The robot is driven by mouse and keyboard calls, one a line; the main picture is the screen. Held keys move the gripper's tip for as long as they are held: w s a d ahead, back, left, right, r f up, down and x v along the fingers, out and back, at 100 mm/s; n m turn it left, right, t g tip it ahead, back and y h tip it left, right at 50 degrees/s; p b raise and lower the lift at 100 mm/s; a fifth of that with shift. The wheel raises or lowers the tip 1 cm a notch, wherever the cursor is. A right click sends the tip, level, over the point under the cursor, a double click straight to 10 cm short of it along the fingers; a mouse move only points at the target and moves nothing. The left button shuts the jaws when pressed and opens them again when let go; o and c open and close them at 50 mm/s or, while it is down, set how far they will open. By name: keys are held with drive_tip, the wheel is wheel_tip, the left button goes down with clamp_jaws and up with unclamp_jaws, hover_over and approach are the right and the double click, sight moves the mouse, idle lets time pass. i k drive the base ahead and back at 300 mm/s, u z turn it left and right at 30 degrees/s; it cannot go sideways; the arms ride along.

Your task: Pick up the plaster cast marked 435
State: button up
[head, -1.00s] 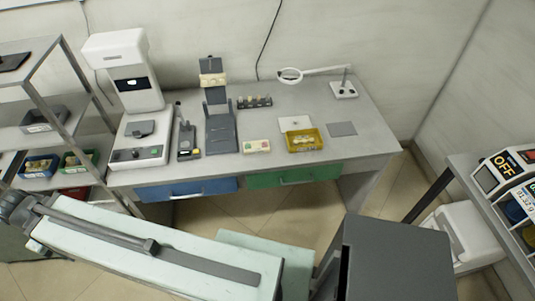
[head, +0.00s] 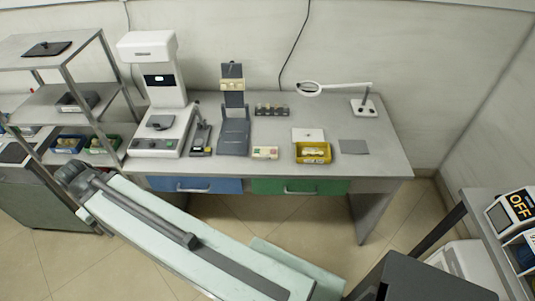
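No mark 435 is legible at this size, so I cannot tell which piece is the plaster cast marked 435. A yellow tray (head: 314,160) on the workbench holds pale, cast-like pieces (head: 313,152). A cream piece (head: 233,85) sits high on a dark grey stand (head: 233,138) on the bench. More small pale pieces sit in bins on the left shelf. My pale green arm crosses the lower part of the head view, in front of the bench. My gripper's fingers do not show.
The grey workbench (head: 385,150) has a white machine (head: 158,85), a magnifier lamp (head: 364,106), a small dark rack (head: 272,110) and a cream box (head: 265,153). A shelf unit with a blue bin (head: 68,144) and a green bin (head: 104,145) stands left. Another table is at right.

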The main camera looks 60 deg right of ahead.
sight(265, 154)
drive_tip(key=i, duration=0.85)
drive_tip(key=u, duration=0.05)
